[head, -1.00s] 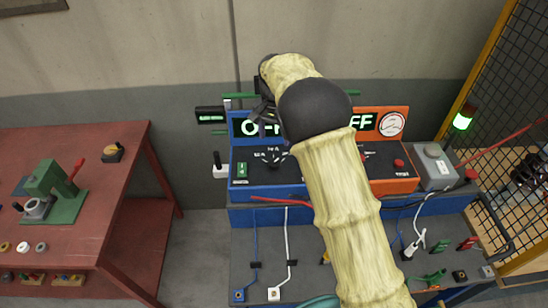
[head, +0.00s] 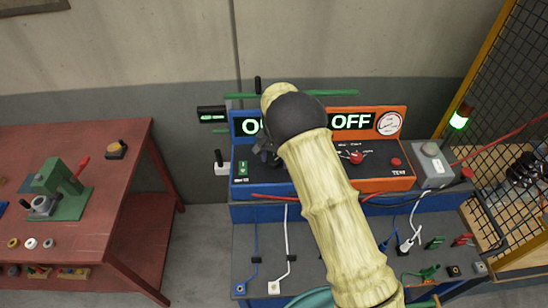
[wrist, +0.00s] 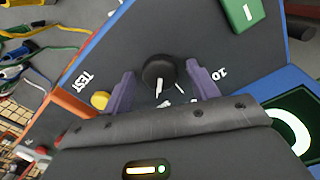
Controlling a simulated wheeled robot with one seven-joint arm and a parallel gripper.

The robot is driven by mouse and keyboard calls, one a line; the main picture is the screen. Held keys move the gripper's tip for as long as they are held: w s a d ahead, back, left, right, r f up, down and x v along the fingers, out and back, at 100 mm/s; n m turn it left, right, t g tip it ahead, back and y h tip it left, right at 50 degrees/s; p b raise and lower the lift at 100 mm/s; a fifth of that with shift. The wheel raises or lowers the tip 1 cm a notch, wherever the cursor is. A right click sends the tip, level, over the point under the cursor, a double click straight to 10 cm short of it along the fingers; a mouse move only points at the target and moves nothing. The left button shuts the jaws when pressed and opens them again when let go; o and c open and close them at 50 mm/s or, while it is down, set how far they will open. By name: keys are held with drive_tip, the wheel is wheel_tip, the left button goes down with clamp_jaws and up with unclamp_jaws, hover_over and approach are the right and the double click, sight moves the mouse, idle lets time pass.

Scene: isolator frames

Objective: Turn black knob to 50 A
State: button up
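The black knob (wrist: 160,70) is on the dark panel of the blue unit (head: 240,190). In the wrist view a white pointer line shows on it, running toward the lower edge. My gripper (wrist: 160,72) is open, with one purple finger on each side of the knob and a visible gap to each. A "10" label (wrist: 219,74) is beside the right finger; other scale marks are partly hidden by my gripper, and I cannot read 50. In the head view my gripper (head: 264,150) is low over the blue panel, and my arm hides the knob.
The orange unit (head: 404,184) on the right has a red knob (head: 355,157), a dial gauge (head: 389,123) and an "OFF" display. A green switch (head: 242,167) is left on the blue panel. Cables lie on the bench (head: 340,225). A red table (head: 100,240) stands left.

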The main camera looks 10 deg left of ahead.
drive_tip(key=c, duration=1)
drive_tip(key=shift+o, duration=0.2)
drive_tip(key=shift+n, duration=0.3)
drive_tip(key=n+b, duration=0.2)
drive_tip(key=n, duration=0.1)
drive_tip(key=shift+a+f, duration=0.1)
drive_tip(key=n+b, duration=0.2)
drive_tip(key=n, duration=0.3)
drive_tip(key=o, duration=1)
